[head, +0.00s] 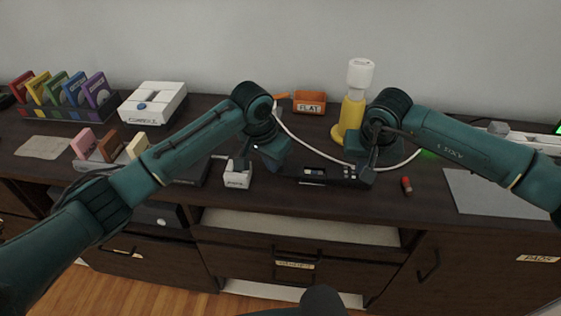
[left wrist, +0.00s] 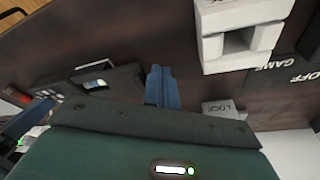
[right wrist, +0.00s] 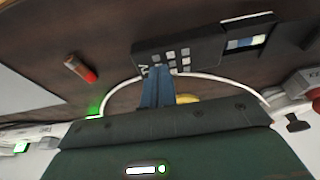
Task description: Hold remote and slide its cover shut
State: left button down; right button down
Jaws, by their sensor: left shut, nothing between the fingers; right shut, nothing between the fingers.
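A dark remote (head: 318,172) lies on the desk between my two grippers. Its compartment is open, with something blue and white inside, seen in the right wrist view (right wrist: 247,36). Its buttons face up at the right end. A dark piece that looks like the cover (right wrist: 288,38) is at the remote's other end; its exact edge is unclear. My left gripper (head: 270,163) is shut and empty by the remote's left end; its blue fingers show in the left wrist view (left wrist: 160,85). My right gripper (head: 364,172) is shut and empty at the right end, touching or very near it.
A small white labelled box (head: 237,176) stands just left of the remote. A red-tipped cylinder (head: 406,185) lies to the right. A white cable (head: 312,147) curves behind, near a yellow bottle (head: 349,118) and orange bin (head: 309,102). An open drawer (head: 300,227) is below.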

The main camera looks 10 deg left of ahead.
aim_at(294, 167)
pick_arm(q)
jog(key=shift+d, duration=0.1)
pick_arm(e)
jog(key=shift+s+f, duration=0.2)
jog(key=shift+f, duration=0.2)
pick_arm(q)
jog(key=shift+d, duration=2.45)
jog(key=shift+w+v, duration=0.2)
jog(key=shift+v, duration=0.8)
jog(key=shift+w+v, duration=0.2)
jog(key=shift+v, duration=0.75)
jog(key=shift+w+v, duration=0.2)
jog(key=shift+v, duration=0.8)
jog(key=shift+r, duration=0.15)
